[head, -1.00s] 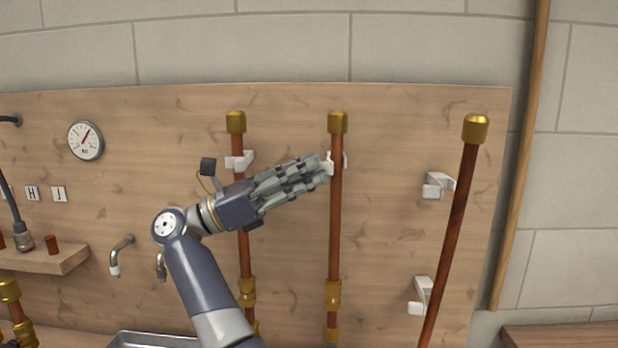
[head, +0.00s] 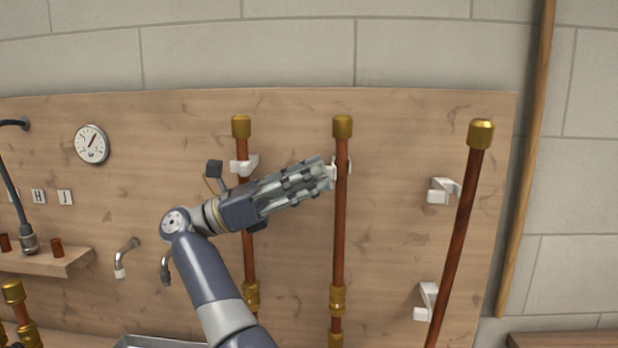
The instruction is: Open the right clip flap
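The fingers hide much of this clip; a white part shows on either side of the pipe. I cannot tell whether the fingertips touch it or grip anything. Another white clip (head: 244,165) is on the left copper pipe (head: 242,145). Two empty-looking white clips, an upper one (head: 438,194) and a lower one (head: 425,302), are beside the tilted right copper pipe (head: 461,225).
A round gauge (head: 92,144), a small shelf (head: 60,262) and bent spouts (head: 124,255) are on the left of the wooden board (head: 400,120). A wooden pole (head: 525,170) stands at the right.

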